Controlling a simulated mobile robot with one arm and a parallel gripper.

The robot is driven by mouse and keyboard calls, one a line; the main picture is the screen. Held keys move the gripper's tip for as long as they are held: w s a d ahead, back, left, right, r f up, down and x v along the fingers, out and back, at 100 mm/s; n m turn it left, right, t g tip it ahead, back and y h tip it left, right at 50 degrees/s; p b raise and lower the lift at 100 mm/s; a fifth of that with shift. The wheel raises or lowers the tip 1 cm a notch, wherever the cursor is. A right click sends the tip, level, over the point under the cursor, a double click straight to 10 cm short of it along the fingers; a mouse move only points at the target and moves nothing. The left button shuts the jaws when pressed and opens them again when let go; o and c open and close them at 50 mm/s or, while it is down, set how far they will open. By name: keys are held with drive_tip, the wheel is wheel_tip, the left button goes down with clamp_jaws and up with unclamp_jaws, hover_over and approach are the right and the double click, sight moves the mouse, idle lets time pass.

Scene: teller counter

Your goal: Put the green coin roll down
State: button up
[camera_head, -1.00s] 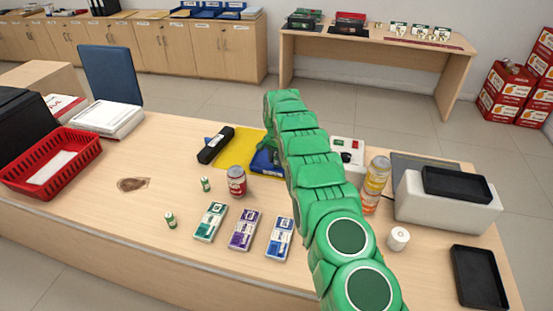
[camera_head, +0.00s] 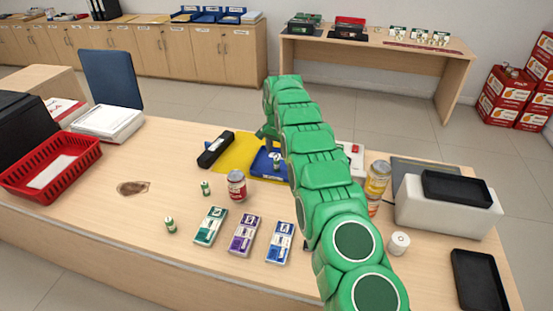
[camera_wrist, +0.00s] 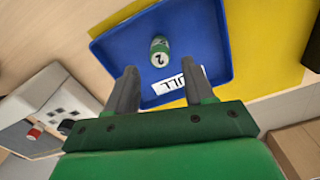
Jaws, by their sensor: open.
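The green coin roll (camera_wrist: 160,48) is in the blue tray (camera_wrist: 110,52), clear of the tray's walls in the wrist view. In the head view the coin roll (camera_head: 277,160) shows on the blue tray (camera_head: 260,168), beside my green arm. My gripper (camera_wrist: 160,82) is open, with its two dark fingers apart and nothing between their tips. The coin roll lies just beyond the fingertips. A white label (camera_wrist: 178,82) lies at the tray's near side. In the head view my gripper is mostly hidden by my arm.
A yellow mat (camera_head: 232,150) lies under the tray. Two more green-banded rolls (camera_head: 205,188) (camera_head: 170,225), a can (camera_head: 236,185) and several coloured packs (camera_head: 243,235) stand on the counter (camera_head: 110,230). A white device (camera_wrist: 45,105) is beside the tray.

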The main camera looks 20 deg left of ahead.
sight(277, 159)
wheel_tip(277, 159, up, 5)
drive_tip(key=shift+r, duration=0.2)
drive_tip(key=s+d+r, duration=0.6)
drive_tip(key=d+r, duration=0.6)
drive_tip(key=s+d+r+n+g, duration=0.1)
drive_tip(key=s+d+r, duration=0.3)
drive_tip(key=s+d, duration=0.3)
drive_tip(key=s+d+r+n, duration=0.1)
drive_tip(key=s+d+r, duration=0.45)
drive_tip(key=s, duration=0.25)
drive_tip(key=s+d+f, duration=0.1)
drive_tip(key=s+d, duration=0.3)
drive_tip(key=s, duration=0.8)
drive_tip(key=s+d+f, duration=0.1)
drive_tip(key=s+d, duration=0.4)
drive_tip(key=s, duration=0.8)
drive_tip(key=s+d+f+n, duration=0.1)
drive_tip(key=s+d, duration=0.3)
drive_tip(key=s, duration=0.9)
drive_tip(key=shift+d+f+g, duration=0.3)
drive_tip(key=shift+f+g, duration=0.1)
drive_tip(key=shift+f, duration=0.05)
